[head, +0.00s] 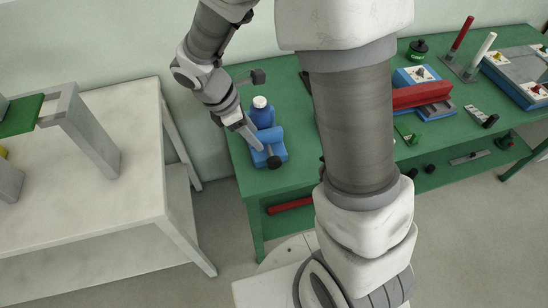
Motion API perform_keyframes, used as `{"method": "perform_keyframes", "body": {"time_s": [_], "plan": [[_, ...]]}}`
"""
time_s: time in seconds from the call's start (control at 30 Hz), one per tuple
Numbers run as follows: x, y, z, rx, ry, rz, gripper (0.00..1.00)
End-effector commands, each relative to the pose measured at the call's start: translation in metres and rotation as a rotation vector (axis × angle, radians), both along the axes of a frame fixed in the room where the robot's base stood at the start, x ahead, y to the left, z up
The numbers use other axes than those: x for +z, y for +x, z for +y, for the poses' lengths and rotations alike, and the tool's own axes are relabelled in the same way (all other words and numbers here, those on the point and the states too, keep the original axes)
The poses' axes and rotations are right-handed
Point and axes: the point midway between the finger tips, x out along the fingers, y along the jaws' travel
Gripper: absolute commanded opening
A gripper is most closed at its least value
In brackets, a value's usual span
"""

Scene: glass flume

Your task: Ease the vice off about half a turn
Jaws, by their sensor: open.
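The blue vice (270,140) stands at the left end of the green workbench, near its front edge. A dark round knob or handle end (276,162) shows at its front. My gripper (258,146) comes in from the upper left, its grey fingers reaching down over the vice. It is open. The fingers overlap the vice in the picture; I cannot tell whether they touch it or its handle. Part of the vice is hidden behind the fingers.
A white-capped blue bottle (261,108) stands just behind the vice, close to my fingers. A pale table (105,185) is at left. A red block (422,95) and several small parts occupy the bench's right side.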

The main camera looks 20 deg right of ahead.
Motion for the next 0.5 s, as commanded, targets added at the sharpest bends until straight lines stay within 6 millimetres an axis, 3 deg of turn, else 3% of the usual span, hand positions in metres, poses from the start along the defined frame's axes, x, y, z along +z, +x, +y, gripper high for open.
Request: {"method": "perform_keyframes", "body": {"time_s": [0.1,0.5], "plan": [[-0.028,-0.001,-0.011,-0.001,-0.002,0.005,0.55],[-0.103,-0.001,-0.042,-0.001,-0.001,0.004,0.55]]}}
